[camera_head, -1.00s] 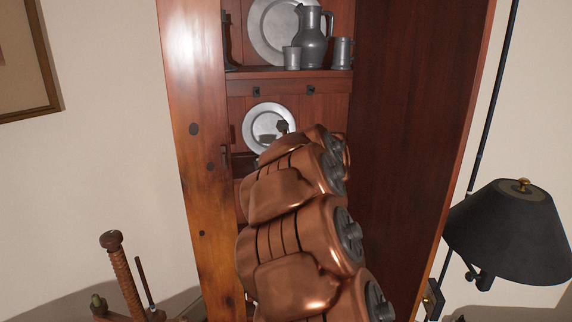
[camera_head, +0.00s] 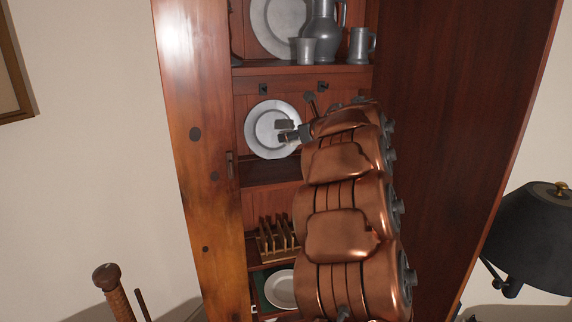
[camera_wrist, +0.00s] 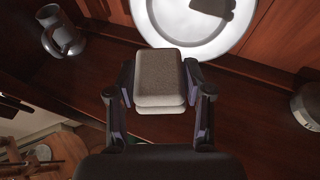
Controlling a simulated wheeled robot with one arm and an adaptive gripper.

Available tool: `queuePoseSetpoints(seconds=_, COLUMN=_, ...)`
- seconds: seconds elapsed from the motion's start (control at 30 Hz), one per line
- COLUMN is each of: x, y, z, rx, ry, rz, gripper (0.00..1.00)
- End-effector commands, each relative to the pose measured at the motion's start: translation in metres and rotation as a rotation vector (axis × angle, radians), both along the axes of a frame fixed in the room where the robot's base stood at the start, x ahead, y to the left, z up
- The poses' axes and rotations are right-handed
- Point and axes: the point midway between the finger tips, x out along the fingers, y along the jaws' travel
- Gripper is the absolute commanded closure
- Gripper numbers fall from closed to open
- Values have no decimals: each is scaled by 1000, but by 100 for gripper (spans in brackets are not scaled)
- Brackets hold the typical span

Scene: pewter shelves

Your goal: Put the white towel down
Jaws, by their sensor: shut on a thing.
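The white towel (camera_wrist: 160,78) is a small folded grey-white block in the wrist view. My gripper (camera_wrist: 160,88) is shut on it, with a finger against each side. The towel is above the dark wooden shelf (camera_wrist: 80,85); I cannot tell whether it touches. In the head view my gripper (camera_head: 291,132) is in front of the middle shelf's plate, at the cabinet opening. The towel is hard to make out there, and my arm hides part of the shelves.
A pewter plate (camera_head: 272,128) stands against the cabinet's back. A tankard (camera_wrist: 62,38) shows at left in the wrist view. A wooden rack (camera_head: 277,240) and another plate (camera_head: 280,288) are lower down. Pewter vessels (camera_head: 325,38) stand above. The cabinet's side walls bound the opening.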

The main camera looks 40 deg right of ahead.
Motion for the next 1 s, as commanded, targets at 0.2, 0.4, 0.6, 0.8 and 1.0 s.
queuePoseSetpoints(seconds=0.2, x=1, y=2, z=-28, rx=7, ry=-1, rz=3, gripper=86)
queuePoseSetpoints(seconds=0.4, x=2, y=2, z=-54, rx=3, ry=0, rz=2, gripper=86)
queuePoseSetpoints(seconds=0.6, x=1, y=2, z=-71, rx=6, ry=-1, rz=1, gripper=86)
queuePoseSetpoints(seconds=0.8, x=1, y=1, z=-95, rx=3, ry=-1, rz=2, gripper=86)
queuePoseSetpoints(seconds=1.0, x=0, y=0, z=-98, rx=-1, ry=-2, rz=0, gripper=86)
